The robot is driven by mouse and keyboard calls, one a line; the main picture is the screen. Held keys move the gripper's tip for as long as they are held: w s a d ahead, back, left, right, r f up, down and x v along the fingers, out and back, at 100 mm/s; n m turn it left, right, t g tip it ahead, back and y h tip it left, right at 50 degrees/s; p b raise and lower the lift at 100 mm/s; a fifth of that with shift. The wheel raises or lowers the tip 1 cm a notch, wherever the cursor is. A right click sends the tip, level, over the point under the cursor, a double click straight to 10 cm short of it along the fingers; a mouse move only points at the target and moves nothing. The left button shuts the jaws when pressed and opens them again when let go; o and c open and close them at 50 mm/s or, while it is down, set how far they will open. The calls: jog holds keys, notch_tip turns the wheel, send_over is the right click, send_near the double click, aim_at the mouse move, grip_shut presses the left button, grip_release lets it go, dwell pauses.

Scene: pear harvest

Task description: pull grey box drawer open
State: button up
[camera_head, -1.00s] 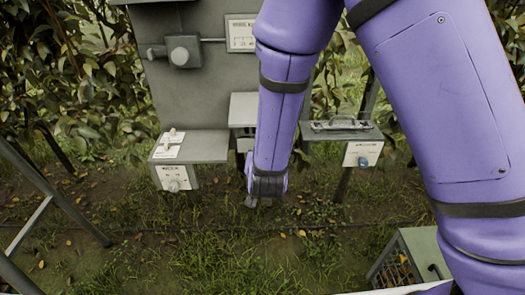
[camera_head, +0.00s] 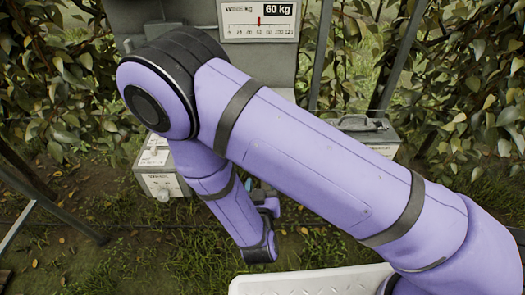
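The middle grey box between the two side boxes is hidden behind my arm, so I cannot see whether a drawer stands open. The left grey box (camera_head: 158,170), with a pale label and a knob on its front, shows partly beside my arm. The right grey box (camera_head: 368,133), with a handle on top, shows above my upper arm; its front is mostly hidden. My forearm hangs down in front of the middle. My wrist end (camera_head: 268,207) is partly visible behind it, with a small light blue patch beside it. The gripper's fingers cannot be made out, nor whether they touch anything.
A grey post carries a scale display (camera_head: 258,22) reading 60 kg. A white tray (camera_head: 310,281) lies at the bottom, close to my arm. Leafy trees (camera_head: 55,95) flank both sides, and a metal frame leg (camera_head: 40,195) stands at left. Open grass lies lower left.

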jog(key=w, duration=0.7)
jog(key=w+d, duration=0.1)
jog(key=w, duration=0.2)
jog(key=shift+w, duration=0.35)
